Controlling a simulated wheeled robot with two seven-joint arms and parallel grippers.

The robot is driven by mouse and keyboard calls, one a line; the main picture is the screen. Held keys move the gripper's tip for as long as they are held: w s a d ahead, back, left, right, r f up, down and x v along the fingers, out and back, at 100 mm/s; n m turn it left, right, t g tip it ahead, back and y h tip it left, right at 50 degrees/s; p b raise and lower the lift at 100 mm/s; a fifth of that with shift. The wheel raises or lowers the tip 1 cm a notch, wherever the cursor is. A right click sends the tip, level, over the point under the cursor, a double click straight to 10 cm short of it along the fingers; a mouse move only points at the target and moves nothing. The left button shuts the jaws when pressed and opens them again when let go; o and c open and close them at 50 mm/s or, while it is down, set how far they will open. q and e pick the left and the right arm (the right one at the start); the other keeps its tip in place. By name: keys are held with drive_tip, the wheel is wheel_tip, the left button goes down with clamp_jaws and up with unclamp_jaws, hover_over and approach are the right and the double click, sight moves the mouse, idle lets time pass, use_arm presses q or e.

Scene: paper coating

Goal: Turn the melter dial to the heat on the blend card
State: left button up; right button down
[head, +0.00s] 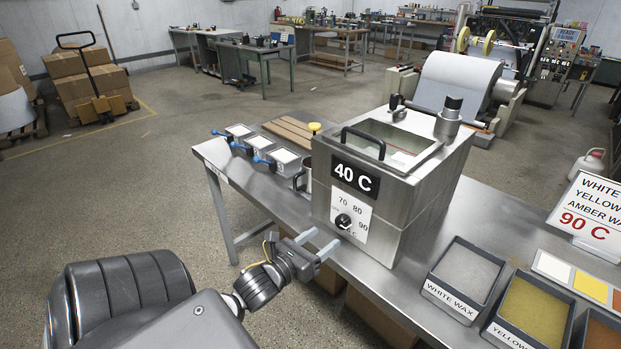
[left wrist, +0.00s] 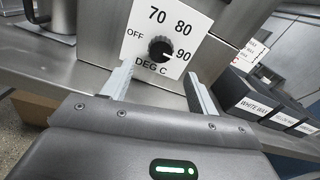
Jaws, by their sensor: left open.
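The melter (head: 400,190) is a steel box on the bench, and its display (head: 355,178) reads 40 C. Its black dial (head: 343,221) sits on a white plate marked OFF, 70, 80, 90 and DEG C. The blend card (head: 588,210) at the right reads white, yellow, amber wax and 90 C in red. My left gripper (head: 318,244) is open and empty in front of the dial, fingers towards it. In the left wrist view its fingertips (left wrist: 157,76) are apart, below the dial.
Bins of white wax (head: 466,275) and yellow wax (head: 534,308) stand right of the melter, with colour swatches (head: 585,285) behind. Small trays with blue handles (head: 240,132) and a dark-handled pot (head: 304,180) are left of it. The bench's front edge runs under my gripper.

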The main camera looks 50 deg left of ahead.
use_arm(q)
drive_tip(key=shift+s, duration=1.9)
